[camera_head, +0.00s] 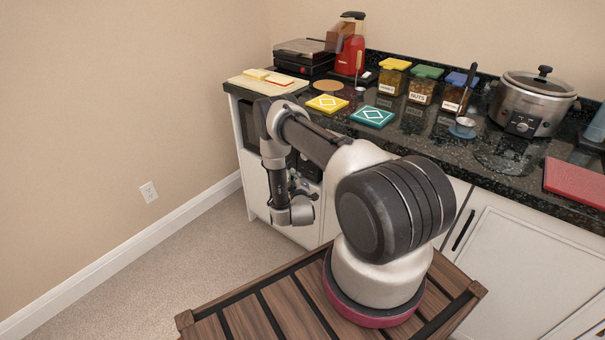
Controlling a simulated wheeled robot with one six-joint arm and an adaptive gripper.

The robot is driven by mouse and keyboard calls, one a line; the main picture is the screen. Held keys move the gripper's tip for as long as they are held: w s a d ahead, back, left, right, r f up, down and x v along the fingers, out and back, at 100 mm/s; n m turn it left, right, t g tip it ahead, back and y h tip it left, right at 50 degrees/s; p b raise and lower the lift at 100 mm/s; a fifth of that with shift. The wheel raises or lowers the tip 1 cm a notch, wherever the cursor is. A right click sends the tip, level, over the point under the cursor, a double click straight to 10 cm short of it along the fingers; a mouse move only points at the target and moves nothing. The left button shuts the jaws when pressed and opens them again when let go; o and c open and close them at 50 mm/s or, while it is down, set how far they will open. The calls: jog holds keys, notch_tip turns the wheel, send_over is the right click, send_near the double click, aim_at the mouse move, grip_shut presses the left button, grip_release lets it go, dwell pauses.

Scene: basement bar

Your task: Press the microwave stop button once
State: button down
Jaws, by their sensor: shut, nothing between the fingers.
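The microwave (248,124) is a dark-fronted unit built into the white cabinet under the counter at the left. My arm covers much of its front, and its stop button cannot be made out. My gripper (302,187) is a small dark shape beside my grey wrist, in front of the cabinet near the microwave's lower right part. It is shut and holds nothing. Whether it touches the microwave front cannot be told from this view.
The dark counter (420,128) above holds a cutting board (262,84), lidded jars (422,88), a slow cooker (533,103) and a red board (575,182). The carpet (215,245) between wall and cabinet is clear.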

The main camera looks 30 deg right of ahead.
jog(key=shift+a, duration=0.1)
jog(key=shift+s+a, duration=0.3)
jog(key=shift+a, duration=0.45)
jog(key=shift+s+a, duration=0.25)
jog(key=shift+a, duration=0.5)
jog(key=shift+s+a, duration=0.3)
jog(key=shift+a, duration=0.45)
